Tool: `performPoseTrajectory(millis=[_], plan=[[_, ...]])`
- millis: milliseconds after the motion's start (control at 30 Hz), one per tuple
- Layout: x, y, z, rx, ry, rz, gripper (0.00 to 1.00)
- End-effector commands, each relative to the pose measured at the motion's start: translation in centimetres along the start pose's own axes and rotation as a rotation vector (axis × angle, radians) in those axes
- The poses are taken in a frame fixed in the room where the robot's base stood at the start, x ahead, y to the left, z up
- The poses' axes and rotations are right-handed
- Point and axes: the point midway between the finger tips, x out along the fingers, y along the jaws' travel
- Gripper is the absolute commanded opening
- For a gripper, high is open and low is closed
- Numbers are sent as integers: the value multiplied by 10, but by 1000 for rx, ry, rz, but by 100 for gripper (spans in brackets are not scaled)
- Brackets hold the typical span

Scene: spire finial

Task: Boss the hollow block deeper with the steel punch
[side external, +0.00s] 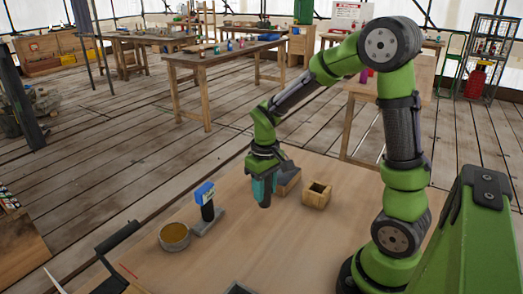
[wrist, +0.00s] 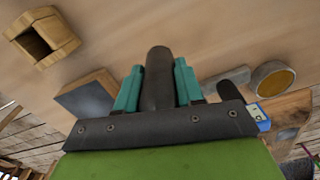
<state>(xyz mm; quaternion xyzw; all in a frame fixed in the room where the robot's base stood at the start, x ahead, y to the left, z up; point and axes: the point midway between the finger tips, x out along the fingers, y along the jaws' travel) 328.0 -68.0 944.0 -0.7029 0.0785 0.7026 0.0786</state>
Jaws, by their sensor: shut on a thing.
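The hollow block (side external: 316,194) is a pale wooden block with a square opening in its top. It stands on the table to the right of my gripper (side external: 263,196) in the side view, and at the upper left in the wrist view (wrist: 62,32). My gripper's teal fingers are shut on a dark, round-ended rod, which looks like the steel punch (wrist: 158,82). The punch points down, with its lower end (side external: 265,205) showing below the fingers. It is apart from the hollow block. Its upper part is hidden by the gripper.
A wooden block with a dark grey face (wrist: 88,100) sits close behind my gripper. A black post with a blue top (side external: 206,197) stands on a grey base to the left, beside a round dish with amber contents (side external: 174,238). The table front is mostly clear.

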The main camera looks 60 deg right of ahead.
Motion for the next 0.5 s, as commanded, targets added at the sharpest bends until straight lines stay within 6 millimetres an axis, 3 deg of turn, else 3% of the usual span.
performPoseTrajectory(millis=[100, 267, 367, 500], plan=[[-22, 0, -1, -1, 8, 0, 0], [-33, 9, -1, 25, -7, 1, 0], [-33, 26, -11, 74, -13, 3, 0], [-36, 67, -39, 185, -11, 9, 0]])
